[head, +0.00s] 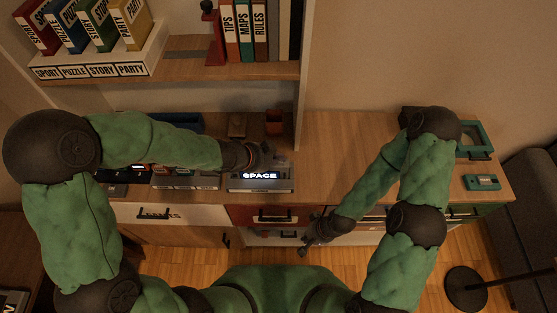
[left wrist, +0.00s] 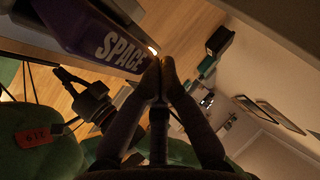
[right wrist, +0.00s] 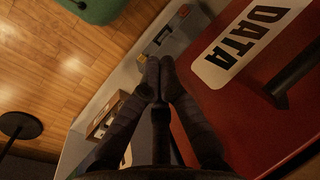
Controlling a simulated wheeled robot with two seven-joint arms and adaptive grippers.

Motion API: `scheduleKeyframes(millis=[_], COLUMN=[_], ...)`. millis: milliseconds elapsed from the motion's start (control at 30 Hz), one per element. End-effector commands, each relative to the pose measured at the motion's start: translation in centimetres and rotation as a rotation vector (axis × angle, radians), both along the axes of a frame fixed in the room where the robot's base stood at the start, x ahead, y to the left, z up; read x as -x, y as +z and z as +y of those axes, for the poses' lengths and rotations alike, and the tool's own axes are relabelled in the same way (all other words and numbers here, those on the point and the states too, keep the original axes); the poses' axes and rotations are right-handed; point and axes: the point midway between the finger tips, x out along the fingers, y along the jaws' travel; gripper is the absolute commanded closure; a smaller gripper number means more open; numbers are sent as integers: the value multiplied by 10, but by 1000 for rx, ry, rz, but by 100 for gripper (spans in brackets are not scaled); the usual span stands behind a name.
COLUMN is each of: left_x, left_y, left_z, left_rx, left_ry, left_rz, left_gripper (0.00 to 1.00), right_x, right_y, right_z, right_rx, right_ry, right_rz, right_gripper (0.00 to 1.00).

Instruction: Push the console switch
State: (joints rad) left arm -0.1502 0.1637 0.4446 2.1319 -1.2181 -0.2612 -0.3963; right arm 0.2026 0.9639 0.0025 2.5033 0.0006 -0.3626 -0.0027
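A low grey console with a lit SPACE label (head: 260,176) sits on the wooden counter in the head view. In the left wrist view a purple body with the SPACE lettering (left wrist: 122,50) fills the upper left. My left gripper (head: 266,156) is over the back of this console; its fingertips (left wrist: 164,64) are together and empty, close to the lettering. Whether they touch it I cannot tell. No switch can be made out clearly. My right gripper (head: 312,243) is low in front of the drawers, with its fingertips (right wrist: 160,64) together and empty.
Other consoles (head: 185,178) stand left of the SPACE one, partly under my left arm. A shelf (head: 200,70) with books overhangs behind. Red drawer front (head: 262,216) is below; a red DATA panel (right wrist: 240,110) is beside my right gripper. The counter's right-middle (head: 340,150) is clear.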

Motion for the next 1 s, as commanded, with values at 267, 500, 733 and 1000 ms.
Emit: scheduleKeyframes(millis=[267, 500, 733, 1000], left_x=[0, 0, 0, 0], left_y=[1, 8, 10, 14], left_z=[0, 0, 0, 0], left_rx=[0, 0, 0, 0], left_ry=[0, 1, 1, 0], left_rz=[0, -1, -1, 0], left_gripper=[100, 100, 100, 100], right_x=[0, 0, 0, 0], right_y=[1, 10, 11, 16], right_z=[0, 0, 0, 0], right_rx=[0, 0, 0, 0], right_ry=[0, 0, 0, 0], right_rz=[0, 0, 0, 0], right_gripper=[100, 100, 100, 100])
